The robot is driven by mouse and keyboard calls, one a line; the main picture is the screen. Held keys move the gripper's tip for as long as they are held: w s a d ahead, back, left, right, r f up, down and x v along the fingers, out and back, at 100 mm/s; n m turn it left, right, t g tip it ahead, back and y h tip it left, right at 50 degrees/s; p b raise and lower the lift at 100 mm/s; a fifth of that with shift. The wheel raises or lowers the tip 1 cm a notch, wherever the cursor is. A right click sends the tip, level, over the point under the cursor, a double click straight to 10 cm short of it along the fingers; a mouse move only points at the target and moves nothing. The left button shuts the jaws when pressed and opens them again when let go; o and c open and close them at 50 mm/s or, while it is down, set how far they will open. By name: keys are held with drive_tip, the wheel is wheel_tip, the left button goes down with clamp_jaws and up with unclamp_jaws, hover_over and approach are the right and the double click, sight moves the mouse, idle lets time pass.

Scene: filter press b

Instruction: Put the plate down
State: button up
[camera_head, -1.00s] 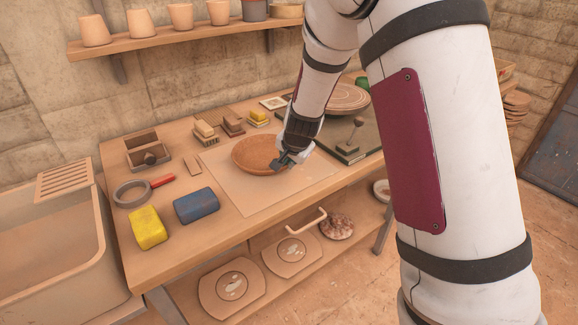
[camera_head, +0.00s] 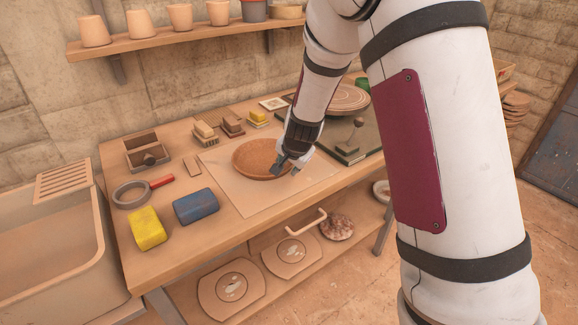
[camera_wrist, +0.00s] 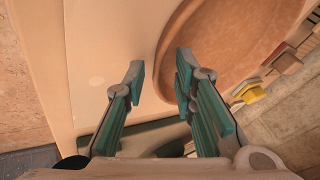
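The plate (camera_head: 258,157) is a round, shallow, orange-brown dish. It lies flat on a pale square board (camera_head: 241,198) on the workbench. My gripper (camera_head: 287,168) is at the plate's right edge in the head view. In the wrist view my gripper (camera_wrist: 160,70) is open, its two teal-padded fingers apart with nothing clamped between them. The plate's rim (camera_wrist: 166,50) shows in the gap between the fingertips, and one finger overlaps the plate in the picture. Whether that finger touches the plate cannot be told.
A blue block (camera_head: 195,206) and a yellow sponge (camera_head: 147,228) lie front left on the bench. A dark green board (camera_head: 352,138) lies to the right. Pots (camera_head: 181,17) stand on the shelf above.

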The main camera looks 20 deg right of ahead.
drive_tip(key=s+a+r+n+g+y+p, duration=0.1)
drive_tip(key=s+a+r+n+p, duration=0.15)
drive_tip(key=s+r, duration=0.75)
drive_tip(key=s+a+r+n+y+p, duration=0.1)
drive_tip(key=s+r+n, duration=0.2)
drive_tip(key=s+r, duration=0.75)
drive_tip(key=s+d+r+n+g+h, duration=0.1)
drive_tip(key=s+n, duration=0.4)
drive_tip(key=s, duration=1.5)
drive_tip(key=shift+s+d+r+g, duration=0.3)
drive_tip(key=shift+d+g, duration=0.2)
drive_tip(key=shift+d, duration=0.2)
wheel_tip(320, 180, up, 4)
drive_tip(key=shift+f+t+p, duration=0.15)
drive_tip(key=shift+t+p, duration=0.25)
drive_tip(key=shift+p, duration=0.8)
